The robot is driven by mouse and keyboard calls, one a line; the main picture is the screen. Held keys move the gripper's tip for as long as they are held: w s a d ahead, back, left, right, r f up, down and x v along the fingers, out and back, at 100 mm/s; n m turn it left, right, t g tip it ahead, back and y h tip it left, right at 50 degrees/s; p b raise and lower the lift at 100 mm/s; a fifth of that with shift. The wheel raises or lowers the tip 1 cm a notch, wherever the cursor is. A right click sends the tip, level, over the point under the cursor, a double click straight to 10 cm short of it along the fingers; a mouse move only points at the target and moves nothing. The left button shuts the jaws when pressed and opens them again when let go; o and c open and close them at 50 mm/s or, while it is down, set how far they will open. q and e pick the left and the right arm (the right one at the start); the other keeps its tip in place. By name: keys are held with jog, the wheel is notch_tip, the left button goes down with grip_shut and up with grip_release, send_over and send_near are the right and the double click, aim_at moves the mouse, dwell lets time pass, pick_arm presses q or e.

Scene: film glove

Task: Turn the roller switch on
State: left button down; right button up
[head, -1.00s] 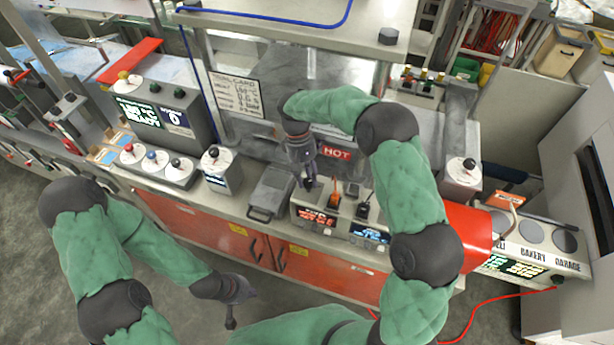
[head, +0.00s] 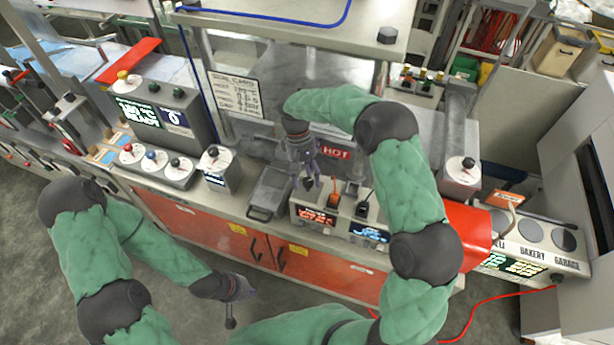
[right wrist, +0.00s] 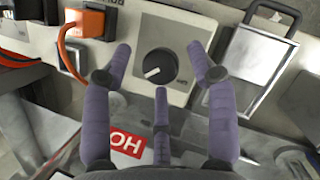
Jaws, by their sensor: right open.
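A round black knob (right wrist: 160,67) with a white pointer mark sits on a beige control panel (right wrist: 181,40) in the right wrist view. It is likely the roller switch, but I cannot read its label for sure. My right gripper (right wrist: 161,77) is open, with its purple fingers spread around the knob; contact is not visible. In the head view the right gripper (head: 307,183) is over the left end of the panel (head: 300,215) and largely covers the knob. My left gripper (head: 236,304) hangs low in front of the red cabinets, away from the panel; its finger opening is unclear.
An orange plug-like part (head: 333,200) stands beside the knob on the panel. A grey tray with a handle (head: 270,192) lies to its left. A red HOT sign (head: 337,152) is behind. Small dial boxes (head: 175,172) stand further left.

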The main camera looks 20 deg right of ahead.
jog(key=v, duration=1.1)
jog(key=shift+r, duration=0.45)
